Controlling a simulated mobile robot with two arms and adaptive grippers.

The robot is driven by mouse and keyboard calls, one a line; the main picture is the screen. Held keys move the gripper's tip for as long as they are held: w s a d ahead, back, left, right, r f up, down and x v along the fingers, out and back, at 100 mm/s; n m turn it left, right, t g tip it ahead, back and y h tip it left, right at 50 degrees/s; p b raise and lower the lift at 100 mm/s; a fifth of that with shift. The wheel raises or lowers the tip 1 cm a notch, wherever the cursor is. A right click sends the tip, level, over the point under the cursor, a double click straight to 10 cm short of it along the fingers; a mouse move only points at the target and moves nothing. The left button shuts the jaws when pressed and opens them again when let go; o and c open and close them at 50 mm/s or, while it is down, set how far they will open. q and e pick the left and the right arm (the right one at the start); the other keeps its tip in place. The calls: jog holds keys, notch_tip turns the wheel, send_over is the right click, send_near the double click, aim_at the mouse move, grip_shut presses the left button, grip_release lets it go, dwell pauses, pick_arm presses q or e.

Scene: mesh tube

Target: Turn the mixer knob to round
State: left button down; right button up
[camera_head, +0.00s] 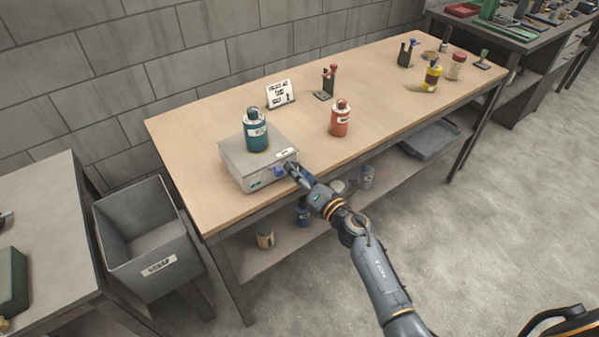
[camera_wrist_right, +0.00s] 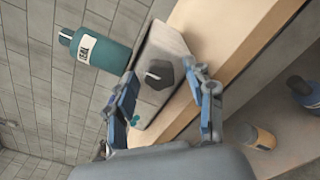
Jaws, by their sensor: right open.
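The mixer (camera_head: 236,165) is a grey box with a sloped front near the left front edge of the wooden table. A teal bottle (camera_head: 256,131) stands upright on top of it; it also shows in the right wrist view (camera_wrist_right: 98,51). My right gripper (camera_head: 284,169) is at the mixer's front. In the right wrist view, the dark, faceted mixer knob (camera_wrist_right: 164,72) with a white pointer mark shows between the open blue fingers. I cannot tell whether they touch it. The gripper hides the knob in the head view. My left gripper is not in view.
A red bottle (camera_head: 340,118) stands right of the mixer, with a white sign (camera_head: 280,94) behind. A yellow bottle (camera_head: 431,77) stands farther right. Several small containers sit on the lower shelf. A grey bin (camera_head: 147,238) is at the left.

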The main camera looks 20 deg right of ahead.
grip_shut()
